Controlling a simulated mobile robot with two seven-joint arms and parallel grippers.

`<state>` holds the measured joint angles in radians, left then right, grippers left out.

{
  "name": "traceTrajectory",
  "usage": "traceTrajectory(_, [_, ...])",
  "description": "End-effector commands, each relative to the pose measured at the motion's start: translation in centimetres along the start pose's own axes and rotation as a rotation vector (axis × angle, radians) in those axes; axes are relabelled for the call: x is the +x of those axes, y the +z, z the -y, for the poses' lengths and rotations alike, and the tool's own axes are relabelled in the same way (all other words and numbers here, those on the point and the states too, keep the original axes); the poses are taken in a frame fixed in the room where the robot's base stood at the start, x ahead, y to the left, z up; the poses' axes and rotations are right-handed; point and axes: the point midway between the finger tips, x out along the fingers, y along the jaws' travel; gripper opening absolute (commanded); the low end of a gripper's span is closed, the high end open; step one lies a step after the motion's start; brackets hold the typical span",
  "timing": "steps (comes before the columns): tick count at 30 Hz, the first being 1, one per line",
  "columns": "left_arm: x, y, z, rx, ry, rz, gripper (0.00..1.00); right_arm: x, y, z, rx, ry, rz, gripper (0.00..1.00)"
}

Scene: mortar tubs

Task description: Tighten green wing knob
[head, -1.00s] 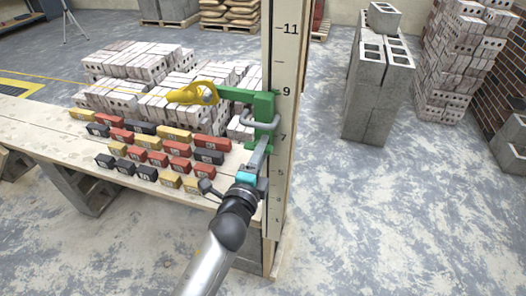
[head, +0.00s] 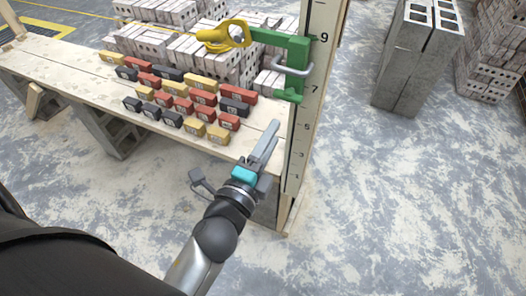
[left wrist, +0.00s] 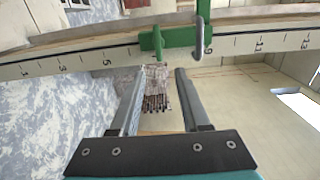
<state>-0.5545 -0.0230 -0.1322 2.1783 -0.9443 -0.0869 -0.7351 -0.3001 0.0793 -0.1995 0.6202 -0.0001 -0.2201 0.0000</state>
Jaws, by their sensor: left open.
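A green clamp (head: 298,46) is fixed on the upright numbered board (head: 303,125). A grey wire handle (head: 292,69) sticks out from it, and a small green wing-shaped part (head: 287,96), likely the wing knob, sits at its lower end near mark 7. My left gripper (head: 268,138) is below the clamp, open and empty, apart from it. In the left wrist view the clamp (left wrist: 172,37) and its grey handle (left wrist: 200,38) show beyond the spread fingers (left wrist: 159,76). My right gripper is not in view.
A wooden bench (head: 60,78) carries rows of red, yellow and black blocks (head: 180,103). A yellow holder (head: 224,36) is at the clamp's left end. Pale bricks (head: 165,40) are stacked behind. Grey hollow blocks (head: 412,60) stand at right; the floor between is clear.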

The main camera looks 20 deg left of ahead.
Motion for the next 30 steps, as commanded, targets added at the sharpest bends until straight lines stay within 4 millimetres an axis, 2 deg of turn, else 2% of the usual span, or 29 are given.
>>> traceTrajectory(3, [-1.6, 0.1, -0.2, -0.001, 0.002, 0.002, 0.46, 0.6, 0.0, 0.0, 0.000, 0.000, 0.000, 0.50])
traceTrajectory(9, [-3.0, 0.1, 0.0, 0.000, 0.000, 0.002, 0.46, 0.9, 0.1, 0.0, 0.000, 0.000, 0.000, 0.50])
traceTrajectory(27, [-3.2, 0.1, 0.1, 0.001, -0.001, 0.001, 0.46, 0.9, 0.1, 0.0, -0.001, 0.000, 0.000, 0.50])
traceTrajectory(30, [-3.2, 0.0, -0.6, -0.010, 0.009, -0.001, 0.46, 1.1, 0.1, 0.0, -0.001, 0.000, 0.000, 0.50])
